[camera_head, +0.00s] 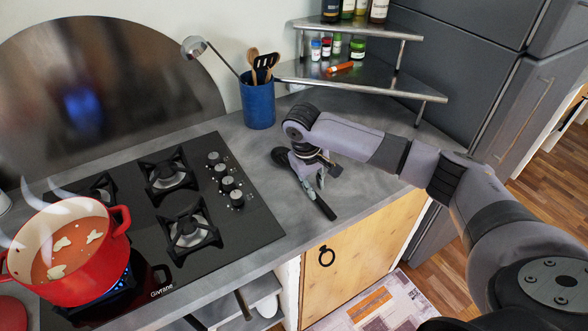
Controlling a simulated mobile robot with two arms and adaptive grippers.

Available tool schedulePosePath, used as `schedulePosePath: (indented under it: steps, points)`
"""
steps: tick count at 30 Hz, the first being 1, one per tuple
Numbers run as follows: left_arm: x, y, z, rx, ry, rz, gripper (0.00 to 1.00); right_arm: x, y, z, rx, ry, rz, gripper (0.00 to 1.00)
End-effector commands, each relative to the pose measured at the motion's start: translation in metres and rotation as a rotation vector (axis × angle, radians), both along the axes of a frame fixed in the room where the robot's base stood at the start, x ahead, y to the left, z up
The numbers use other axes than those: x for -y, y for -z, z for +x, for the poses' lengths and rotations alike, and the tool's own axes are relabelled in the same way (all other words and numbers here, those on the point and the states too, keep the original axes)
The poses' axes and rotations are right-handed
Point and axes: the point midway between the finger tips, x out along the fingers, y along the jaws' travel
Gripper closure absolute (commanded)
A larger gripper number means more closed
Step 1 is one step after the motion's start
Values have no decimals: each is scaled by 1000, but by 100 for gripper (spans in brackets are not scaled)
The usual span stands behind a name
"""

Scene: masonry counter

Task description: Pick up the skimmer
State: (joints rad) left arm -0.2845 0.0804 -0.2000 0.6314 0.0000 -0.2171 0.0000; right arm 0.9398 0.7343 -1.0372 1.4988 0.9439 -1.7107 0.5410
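What looks like the skimmer lies on the grey counter to the right of the hob. Its dark handle (324,208) points toward the counter's front edge. A dark rounded part at the upper left, beside my gripper, may be its head. My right gripper (316,178) points down over the middle of this utensil, with its fingers at or very near the handle. The gripper hides the utensil's middle, and I cannot tell whether the fingers are closed on it. My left gripper is not in view.
A red pot (82,283) steams on the black hob (205,248) at the left. A blue utensil holder (258,104) with a ladle (194,47) and other utensils stands behind. A corner shelf (360,80) with jars is at the back right. Counter around the gripper is clear.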

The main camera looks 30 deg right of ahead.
Motion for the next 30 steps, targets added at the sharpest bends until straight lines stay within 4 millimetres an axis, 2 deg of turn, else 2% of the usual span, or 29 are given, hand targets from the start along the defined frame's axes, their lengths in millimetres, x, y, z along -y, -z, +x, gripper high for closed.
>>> schedulePosePath:
  steps: [4,10,17,25,30]
  points:
    - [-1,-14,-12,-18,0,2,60,6,20,-1,-6,2,-2,82]
    - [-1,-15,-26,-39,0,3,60,9,42,-1,-2,-1,-1,82]
    - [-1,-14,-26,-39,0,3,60,10,44,0,-1,-1,-1,82]
    - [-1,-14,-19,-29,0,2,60,9,44,0,-1,-1,-1,100]
    - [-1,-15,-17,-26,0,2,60,9,43,0,-1,-1,-1,100]
